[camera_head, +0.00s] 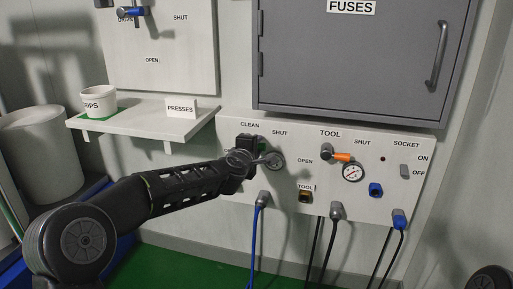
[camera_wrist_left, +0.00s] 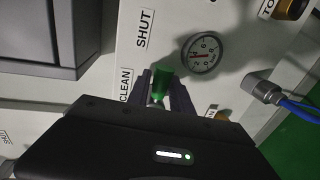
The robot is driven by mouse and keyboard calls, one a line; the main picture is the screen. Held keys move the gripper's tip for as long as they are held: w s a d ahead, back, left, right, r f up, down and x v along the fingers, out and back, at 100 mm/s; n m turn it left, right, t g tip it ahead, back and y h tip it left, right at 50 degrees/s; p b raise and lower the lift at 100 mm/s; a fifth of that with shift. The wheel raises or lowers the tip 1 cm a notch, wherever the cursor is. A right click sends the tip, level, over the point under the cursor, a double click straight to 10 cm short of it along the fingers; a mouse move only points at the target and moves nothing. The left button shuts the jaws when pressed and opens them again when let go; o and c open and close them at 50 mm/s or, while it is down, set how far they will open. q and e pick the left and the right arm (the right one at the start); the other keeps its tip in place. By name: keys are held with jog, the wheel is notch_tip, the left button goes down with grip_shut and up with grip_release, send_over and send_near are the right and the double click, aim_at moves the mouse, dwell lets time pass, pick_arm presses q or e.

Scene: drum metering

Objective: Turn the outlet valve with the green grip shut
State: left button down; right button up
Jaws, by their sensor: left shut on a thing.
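The green grip (camera_wrist_left: 162,82) of the CLEAN outlet valve shows in the left wrist view between the two fingers of my left gripper (camera_wrist_left: 163,88). The fingers are shut on it. Its visible end points upward in that view, roughly to the side where the SHUT label (camera_wrist_left: 145,28) stands; its exact angle is hard to tell. In the head view my left gripper (camera_head: 258,157) is at the CLEAN valve on the white panel (camera_head: 226,124) and hides most of the grip. My right gripper is out of view.
A pressure gauge (camera_wrist_left: 201,52) sits close beside the fingers. To the right is the TOOL valve with an orange grip (camera_head: 342,157) and its gauge (camera_head: 352,172). A blue hose (camera_head: 256,230) hangs below. A shelf (camera_head: 150,128) and the fuse cabinet (camera_head: 350,60) jut out above.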

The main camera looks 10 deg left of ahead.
pick_arm(q)
jog(key=c, duration=1.2)
grip_release()
jog(key=shift+o, duration=0.2)
jog(key=shift+s, duration=0.1)
jog(key=v, duration=0.7)
jog(key=shift+s, duration=0.3)
jog(key=shift+r, duration=0.1)
